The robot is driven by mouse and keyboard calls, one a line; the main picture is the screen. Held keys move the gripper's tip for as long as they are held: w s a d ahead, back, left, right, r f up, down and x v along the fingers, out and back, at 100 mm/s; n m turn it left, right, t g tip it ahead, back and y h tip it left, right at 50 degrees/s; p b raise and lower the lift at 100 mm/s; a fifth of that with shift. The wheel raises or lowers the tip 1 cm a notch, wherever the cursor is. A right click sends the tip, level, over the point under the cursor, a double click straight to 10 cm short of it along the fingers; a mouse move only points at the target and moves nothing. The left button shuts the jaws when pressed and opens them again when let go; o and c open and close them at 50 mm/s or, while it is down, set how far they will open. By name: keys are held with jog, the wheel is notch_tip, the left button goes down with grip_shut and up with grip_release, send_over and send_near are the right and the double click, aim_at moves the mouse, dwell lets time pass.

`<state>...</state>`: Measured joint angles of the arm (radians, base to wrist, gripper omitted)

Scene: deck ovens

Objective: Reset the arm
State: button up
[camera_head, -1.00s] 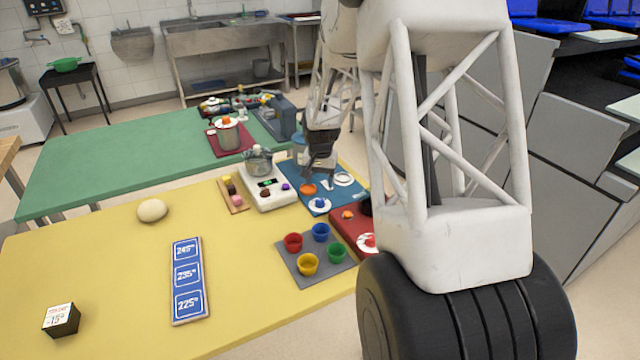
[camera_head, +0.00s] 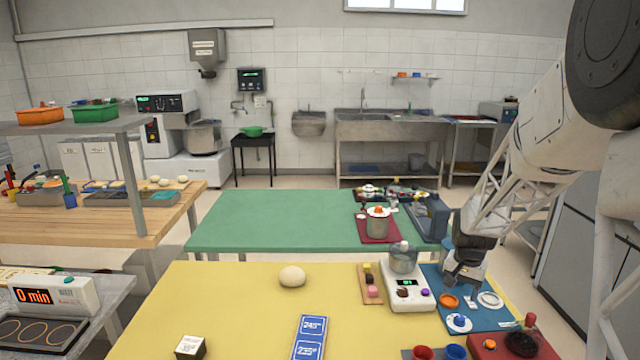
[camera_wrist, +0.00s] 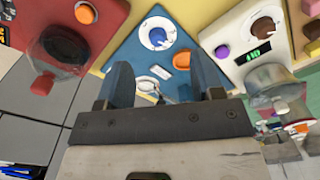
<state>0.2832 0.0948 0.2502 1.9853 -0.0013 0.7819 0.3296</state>
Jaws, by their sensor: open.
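My gripper (camera_head: 464,278) hangs above the back part of the blue mat (camera_head: 484,318) on the yellow table. In the wrist view my gripper (camera_wrist: 163,80) shows two dark blue fingers spread apart with nothing held between them. An orange piece (camera_wrist: 181,60), a white ring and a white dial with a blue knob (camera_wrist: 157,36) lie on the mat beyond the fingers. In the head view my white lattice arm comes in from the right. The ring (camera_head: 490,300) is just right of the gripper. I cannot tell the exact height of the fingertips.
A white scale-like device (camera_head: 407,298) stands left of the mat, and a red device (camera_head: 515,342) stands in front. A dough ball (camera_head: 292,276), blue number card (camera_head: 309,338) and small cube (camera_head: 190,347) lie on the yellow table (camera_head: 235,305).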

jog(key=s+a+r+n+t, duration=0.1)
jog(key=s+a+r+n, duration=0.1)
jog(key=s+a+r, duration=0.5)
jog(key=s+a+r+n, duration=0.1)
jog(key=s+a+r, duration=0.45)
jog(key=s, duration=0.45)
jog(key=s+a+r+n, duration=0.1)
jog(key=s+a+n, duration=0.1)
jog(key=s, duration=0.7)
jog(key=s+a+r+n+t, duration=0.1)
jog(key=s+a, duration=0.3)
jog(key=s, duration=0.6)
jog(key=shift+r+n, duration=0.2)
jog(key=shift+n, duration=0.2)
jog(key=shift+a, duration=0.1)
dwell(1.2)
